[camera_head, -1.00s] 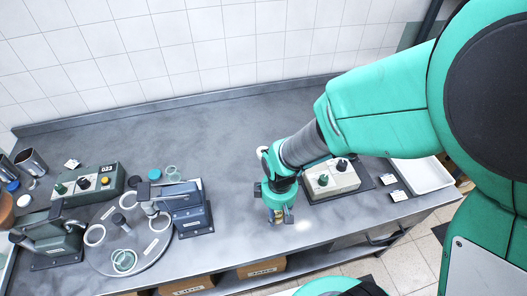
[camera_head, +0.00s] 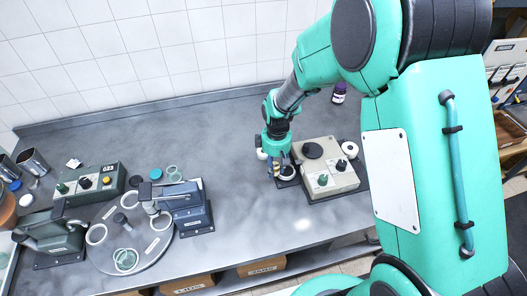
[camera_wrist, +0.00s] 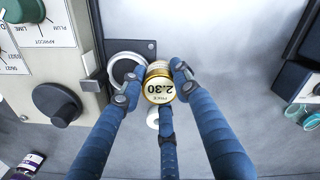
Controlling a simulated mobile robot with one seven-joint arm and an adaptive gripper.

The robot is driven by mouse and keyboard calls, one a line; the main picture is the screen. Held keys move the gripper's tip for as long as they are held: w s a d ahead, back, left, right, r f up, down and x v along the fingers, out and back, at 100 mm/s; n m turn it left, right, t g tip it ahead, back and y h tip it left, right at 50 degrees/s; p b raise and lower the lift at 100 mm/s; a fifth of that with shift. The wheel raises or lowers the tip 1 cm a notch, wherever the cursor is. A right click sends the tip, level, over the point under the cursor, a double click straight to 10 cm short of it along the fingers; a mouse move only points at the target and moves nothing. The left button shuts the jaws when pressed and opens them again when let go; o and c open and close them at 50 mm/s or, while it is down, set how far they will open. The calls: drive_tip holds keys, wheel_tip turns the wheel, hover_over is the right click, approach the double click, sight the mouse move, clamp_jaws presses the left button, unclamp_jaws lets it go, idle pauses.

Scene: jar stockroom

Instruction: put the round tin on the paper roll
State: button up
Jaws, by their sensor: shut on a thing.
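My gripper (camera_wrist: 153,85) is shut on the round tin (camera_wrist: 159,88), a small gold-rimmed tin whose white lid reads "PRICE 2.30". In the head view my gripper (camera_head: 279,168) is left of the pale machine, with the tin partly hidden between its fingers. A small white roll (camera_head: 261,153), likely the paper roll, shows behind and left of my gripper. It also shows in the wrist view (camera_wrist: 153,118), partly covered by a finger and apart from the tin. Another white roll-like piece (camera_head: 349,149) with a dark centre sits at the machine's right side.
The pale machine (camera_head: 329,178) with knobs stands right of my gripper. A ring-shaped holder (camera_wrist: 127,69) on a dark plate is beside the tin. A purple jar (camera_head: 338,94) stands behind. A blue-grey press (camera_head: 187,207) is left. The back middle counter is clear.

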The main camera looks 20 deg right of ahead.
idle(0.3)
drive_tip(key=b, duration=0.2)
hover_over(263, 153)
drive_tip(key=w, duration=0.1)
drive_tip(key=shift+d+f, duration=0.25)
drive_tip(key=shift+f, duration=0.5)
drive_tip(key=shift+f, duration=0.1)
drive_tip(key=shift+f, duration=1.7)
drive_tip(key=shift+f, duration=0.15)
drive_tip(key=o, duration=1.2)
drive_tip(key=shift+c, duration=0.2)
